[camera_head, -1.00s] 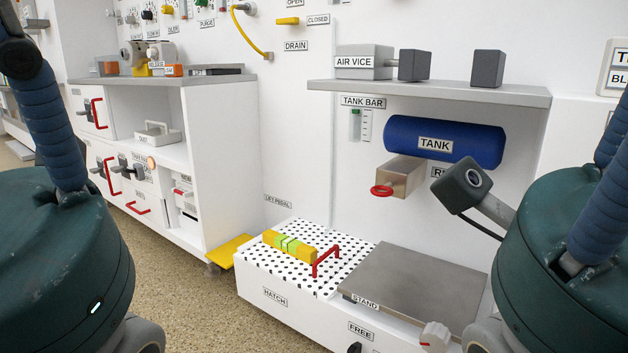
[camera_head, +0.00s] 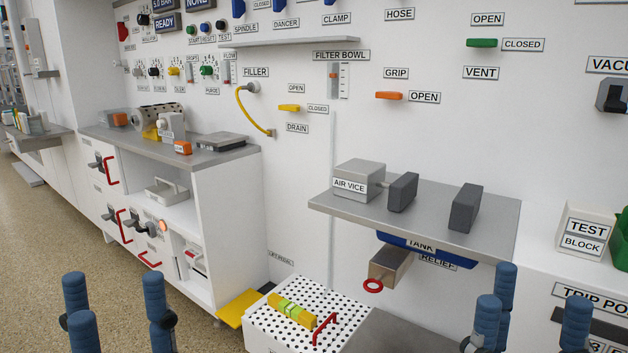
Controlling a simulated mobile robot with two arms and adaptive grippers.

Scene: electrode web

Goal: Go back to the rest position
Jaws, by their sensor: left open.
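My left gripper (camera_head: 118,300) is at the bottom left of the head view. Its blue ribbed fingers point upward and stand apart with nothing between them. My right gripper (camera_head: 538,312) is at the bottom right. Its blue ribbed fingers also stand apart, with nothing seen between them. The palms of both grippers are below the picture. Neither gripper is seen touching anything.
A grey shelf (camera_head: 325,203) carries the air vice (camera_head: 358,180). Below it are the blue tank (camera_head: 400,240), mostly hidden, and a perforated hatch top (camera_head: 275,330) with a yellow-green piece (camera_head: 291,311) and red handle (camera_head: 325,327). A white cabinet (camera_head: 235,195) stands left; the floor (camera_head: 50,250) there is clear.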

